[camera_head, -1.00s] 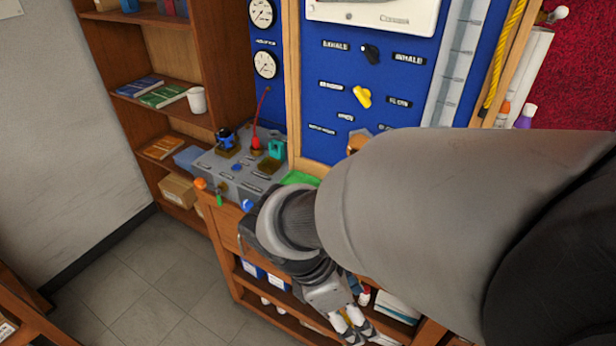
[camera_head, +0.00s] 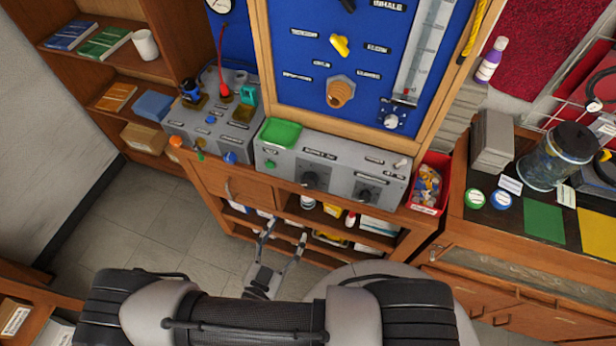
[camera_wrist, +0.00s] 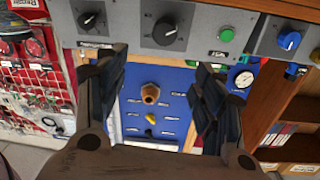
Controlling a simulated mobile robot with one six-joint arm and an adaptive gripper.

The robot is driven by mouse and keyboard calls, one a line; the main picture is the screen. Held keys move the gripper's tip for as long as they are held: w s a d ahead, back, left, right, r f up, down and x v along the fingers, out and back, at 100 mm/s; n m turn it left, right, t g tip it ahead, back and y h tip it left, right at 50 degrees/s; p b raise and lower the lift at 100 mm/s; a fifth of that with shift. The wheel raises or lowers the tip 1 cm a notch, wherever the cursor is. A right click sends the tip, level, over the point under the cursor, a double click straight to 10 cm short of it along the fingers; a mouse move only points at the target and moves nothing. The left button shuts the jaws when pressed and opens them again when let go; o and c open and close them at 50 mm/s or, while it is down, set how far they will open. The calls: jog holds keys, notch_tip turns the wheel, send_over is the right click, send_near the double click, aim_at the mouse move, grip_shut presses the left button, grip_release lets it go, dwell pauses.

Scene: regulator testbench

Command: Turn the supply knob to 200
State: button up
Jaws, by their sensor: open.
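A grey control box (camera_head: 335,165) stands on the wooden bench and carries two black knobs. The larger knob (camera_head: 316,176) is left of the smaller one (camera_head: 368,194).
A blue panel (camera_head: 300,30) with a brass fitting (camera_head: 340,91) and yellow handle (camera_head: 340,44) rises behind the box. A green tray (camera_head: 281,132) sits on the box's left end. A red bin (camera_head: 430,185) stands right of it. Another grey box (camera_head: 215,125) is left.

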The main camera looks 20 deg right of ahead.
jog(key=n, duration=0.1)
send_near(308, 184)
jog(key=shift+t, duration=0.3)
jog(key=x, duration=1)
jog(key=shift+d+f, duration=0.15)
jog(key=shift+f, duration=0.1)
jog(key=shift+c, duration=0.2)
jog(key=c, duration=1)
jog(key=shift+c, duration=0.2)
